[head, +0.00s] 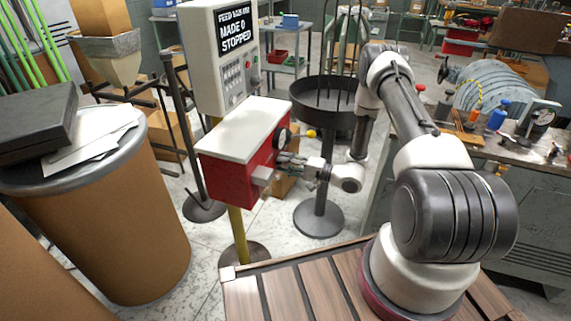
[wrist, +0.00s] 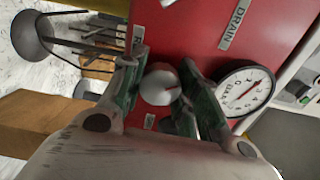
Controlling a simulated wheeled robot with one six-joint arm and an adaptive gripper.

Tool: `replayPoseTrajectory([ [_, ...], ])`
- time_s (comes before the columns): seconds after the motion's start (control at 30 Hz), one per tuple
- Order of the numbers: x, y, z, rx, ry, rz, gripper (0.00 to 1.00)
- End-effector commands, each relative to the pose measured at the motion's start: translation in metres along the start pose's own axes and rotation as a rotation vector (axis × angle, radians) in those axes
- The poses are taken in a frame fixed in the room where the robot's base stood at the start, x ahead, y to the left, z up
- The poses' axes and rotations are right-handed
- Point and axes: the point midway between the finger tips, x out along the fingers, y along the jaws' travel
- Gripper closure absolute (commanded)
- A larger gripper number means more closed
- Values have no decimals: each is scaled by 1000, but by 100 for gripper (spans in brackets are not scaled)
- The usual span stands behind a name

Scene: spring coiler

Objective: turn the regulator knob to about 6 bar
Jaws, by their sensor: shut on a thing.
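The red regulator box (head: 233,165) with a pale top stands on a yellow post in the head view; its red face (wrist: 200,50) fills the upper wrist view. The round grey regulator knob (wrist: 160,86) has a red mark and sits between my gripper's two green-padded fingers (wrist: 166,92), which are shut on it.
A label reading DRAIN (wrist: 234,24) is on the red face. The control cabinet (head: 219,60), showing STOPPED, stands behind. A dark round pan on a stand (head: 322,100) is close behind my arm.

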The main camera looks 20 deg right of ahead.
Motion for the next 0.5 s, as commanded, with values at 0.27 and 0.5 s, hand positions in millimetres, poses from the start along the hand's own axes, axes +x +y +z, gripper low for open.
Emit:
replayPoseTrajectory([
  [0.27,-1,1,-1,260,3,1,92],
  [0.5,-1,1,-1,487,3,1,92],
])
